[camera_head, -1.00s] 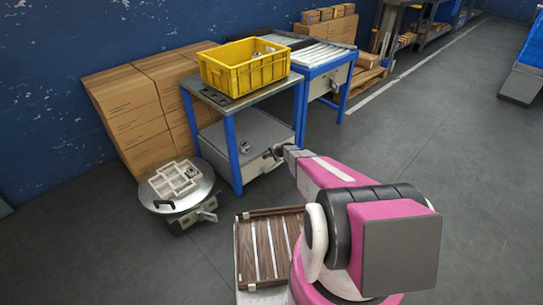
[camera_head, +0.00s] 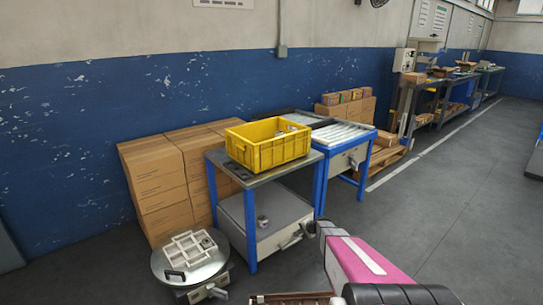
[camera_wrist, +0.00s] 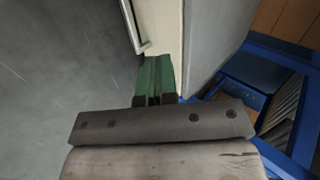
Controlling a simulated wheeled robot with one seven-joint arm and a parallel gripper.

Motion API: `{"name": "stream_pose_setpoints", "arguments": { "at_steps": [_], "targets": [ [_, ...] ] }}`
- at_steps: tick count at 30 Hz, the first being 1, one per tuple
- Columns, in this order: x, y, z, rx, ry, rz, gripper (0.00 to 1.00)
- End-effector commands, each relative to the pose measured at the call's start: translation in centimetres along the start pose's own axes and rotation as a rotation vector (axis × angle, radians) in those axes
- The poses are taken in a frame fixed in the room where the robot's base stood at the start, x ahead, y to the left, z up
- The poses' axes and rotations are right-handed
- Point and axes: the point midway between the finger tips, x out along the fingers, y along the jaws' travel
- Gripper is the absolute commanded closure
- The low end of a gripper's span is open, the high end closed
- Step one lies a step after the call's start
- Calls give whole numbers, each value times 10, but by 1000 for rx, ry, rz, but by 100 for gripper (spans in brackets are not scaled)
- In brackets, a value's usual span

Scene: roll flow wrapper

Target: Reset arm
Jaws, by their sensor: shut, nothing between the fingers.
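My pink and black arm reaches in from the bottom right of the head view. Its end, my gripper (camera_head: 312,229), is small there, in front of the blue-legged workbench (camera_head: 251,225) and near the grey box on its lower shelf. In the wrist view my gripper (camera_wrist: 154,78) shows green fingers side by side, shut with nothing between them. A metal bar handle (camera_wrist: 140,40) on a pale panel lies just beyond the fingertips. I cannot tell whether the fingers touch it.
A yellow crate (camera_head: 268,153) stands on the workbench. A roller table (camera_head: 345,135) is behind it. Cardboard boxes (camera_head: 162,190) stack against the wall. A round metal-topped unit (camera_head: 190,255) stands at lower left. The floor to the right (camera_head: 455,200) is clear.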

Motion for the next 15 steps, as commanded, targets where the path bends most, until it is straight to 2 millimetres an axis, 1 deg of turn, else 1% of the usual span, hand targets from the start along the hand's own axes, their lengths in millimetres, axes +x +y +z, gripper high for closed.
{"name": "stream_pose_setpoints", "arguments": {
  "at_steps": [1, 2, 3, 5, 6, 7, 8, 9, 11, 12, 14, 15],
  "targets": [
    [-24, -9, 21, -49, -25, 20, 100],
    [-36, -15, 32, -86, -45, 37, 100],
    [-55, -22, 49, -142, -73, 66, 100],
    [-86, -30, 74, -231, -116, 117, 100],
    [-107, -34, 91, -290, -146, 156, 100],
    [-123, -36, 103, -334, -168, 186, 100],
    [-139, -38, 115, -377, -188, 218, 100],
    [-161, -39, 130, -431, -214, 263, 100],
    [-194, -39, 151, -511, -249, 334, 100],
    [-216, -38, 164, -560, -271, 383, 100],
    [-248, -36, 180, -626, -298, 456, 100],
    [-267, -34, 189, -664, -312, 502, 100]
  ]
}}
